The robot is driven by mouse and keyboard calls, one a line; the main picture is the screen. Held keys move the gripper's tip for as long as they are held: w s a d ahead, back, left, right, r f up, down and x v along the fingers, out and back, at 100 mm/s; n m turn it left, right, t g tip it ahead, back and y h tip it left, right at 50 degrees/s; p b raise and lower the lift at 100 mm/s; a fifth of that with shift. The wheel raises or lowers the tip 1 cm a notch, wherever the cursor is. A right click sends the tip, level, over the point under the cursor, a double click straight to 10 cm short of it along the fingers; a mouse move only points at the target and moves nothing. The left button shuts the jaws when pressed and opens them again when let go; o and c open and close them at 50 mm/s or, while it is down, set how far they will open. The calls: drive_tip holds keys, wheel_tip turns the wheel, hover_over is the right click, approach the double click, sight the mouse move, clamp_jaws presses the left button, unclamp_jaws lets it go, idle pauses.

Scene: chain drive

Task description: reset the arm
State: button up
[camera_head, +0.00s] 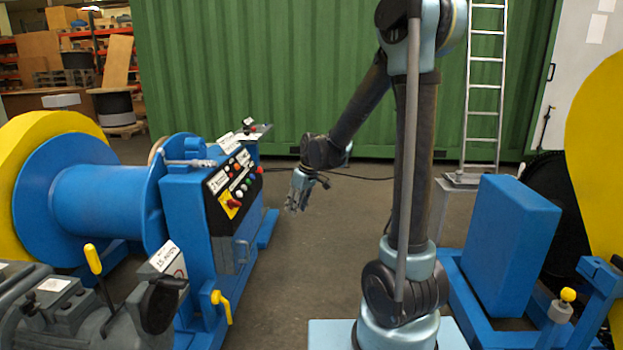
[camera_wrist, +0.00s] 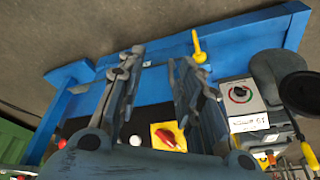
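My gripper (camera_head: 298,192) hangs in the open space in front of the blue machine, a little to the right of its control panel, pointing down. In the wrist view my gripper (camera_wrist: 155,62) shows two grey fingers spread apart with an empty gap between them. It holds nothing. My arm is bent at the elbow and reaches left from its base. The black control panel (camera_head: 218,185) carries coloured buttons and a red switch on a yellow plate (camera_head: 234,204). That red switch (camera_wrist: 170,136) shows beyond the finger bases in the wrist view.
The blue machine (camera_head: 185,215) with its large spool (camera_head: 100,203) fills the left. A blue box-shaped housing (camera_head: 510,240) stands at the right. A ladder (camera_head: 484,90) leans before a green container wall (camera_head: 250,70). The floor (camera_head: 290,265) between the machines is clear.

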drive_tip(key=s+d+r+m, duration=0.3)
drive_tip(key=s+d+r, duration=0.1)
drive_tip(key=s+d, duration=0.4)
drive_tip(key=s+d+f+m+h, duration=0.1)
drive_tip(key=s+d+f+m, duration=0.1)
drive_tip(key=s+d, duration=0.6)
drive_tip(key=s+d+f+m+h, duration=0.2)
drive_tip(key=s+d+m, duration=0.3)
drive_tip(key=s, duration=0.8)
drive_tip(key=d, duration=0.3)
drive_tip(key=shift+d+f, duration=0.2)
drive_tip(key=shift+f, duration=0.15)
drive_tip(key=shift+w+f, duration=0.2)
drive_tip(key=shift+w, duration=0.2)
drive_tip(key=shift+o, duration=0.2)
